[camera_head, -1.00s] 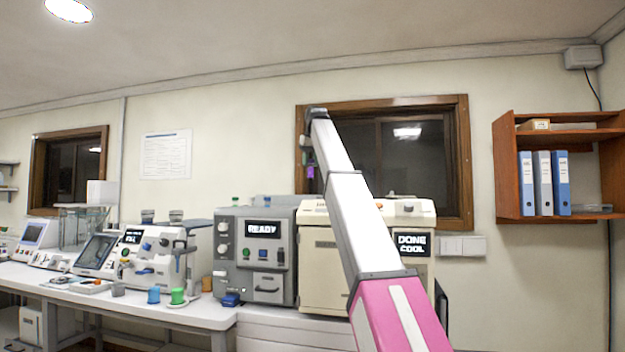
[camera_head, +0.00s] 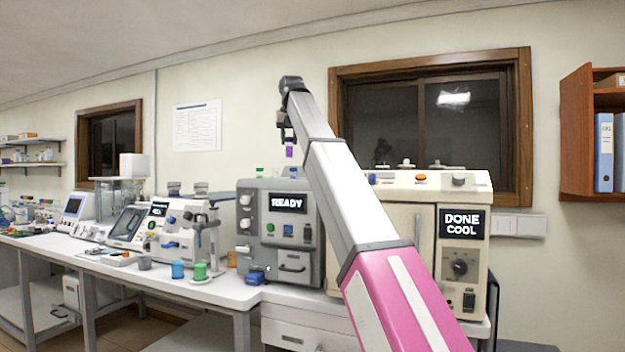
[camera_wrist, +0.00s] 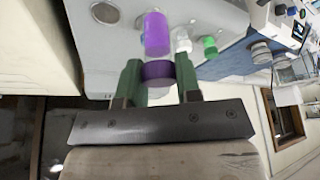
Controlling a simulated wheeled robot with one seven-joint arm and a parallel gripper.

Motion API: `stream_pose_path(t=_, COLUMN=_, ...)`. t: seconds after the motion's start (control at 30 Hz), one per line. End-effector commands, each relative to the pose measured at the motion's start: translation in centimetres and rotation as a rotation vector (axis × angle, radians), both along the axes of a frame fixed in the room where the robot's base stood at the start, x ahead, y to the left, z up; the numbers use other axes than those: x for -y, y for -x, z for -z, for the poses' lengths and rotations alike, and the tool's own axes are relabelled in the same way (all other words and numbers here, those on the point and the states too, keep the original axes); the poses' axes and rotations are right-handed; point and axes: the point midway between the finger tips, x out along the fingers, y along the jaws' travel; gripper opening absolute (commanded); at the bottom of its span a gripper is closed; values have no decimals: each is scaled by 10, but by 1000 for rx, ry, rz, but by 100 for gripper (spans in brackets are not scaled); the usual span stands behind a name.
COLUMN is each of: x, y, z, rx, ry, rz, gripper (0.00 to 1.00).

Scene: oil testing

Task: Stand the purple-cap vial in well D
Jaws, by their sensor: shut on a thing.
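My gripper (camera_head: 287,136) is raised in the air in front of the wall, left of the window, above the grey READY machine. It is shut on the purple-cap vial (camera_head: 290,151), which hangs below the fingers. In the wrist view, the vial (camera_wrist: 157,35) shows a dark purple band between the two green fingers and a brighter purple part beyond them. I cannot make out well D in either view.
The white bench (camera_head: 228,291) carries the grey READY machine (camera_head: 281,228) and the cream DONE COOL machine (camera_head: 405,205).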

Motion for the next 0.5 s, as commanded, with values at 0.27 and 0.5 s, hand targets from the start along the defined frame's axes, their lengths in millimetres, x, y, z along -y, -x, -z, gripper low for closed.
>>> stream_pose_path(t=0.27, x=43, y=-38, z=34, rx=-1, ry=0, rz=3, gripper=9)
stream_pose_path(t=0.5, x=70, y=-63, z=56, rx=0, ry=0, rz=1, gripper=9)
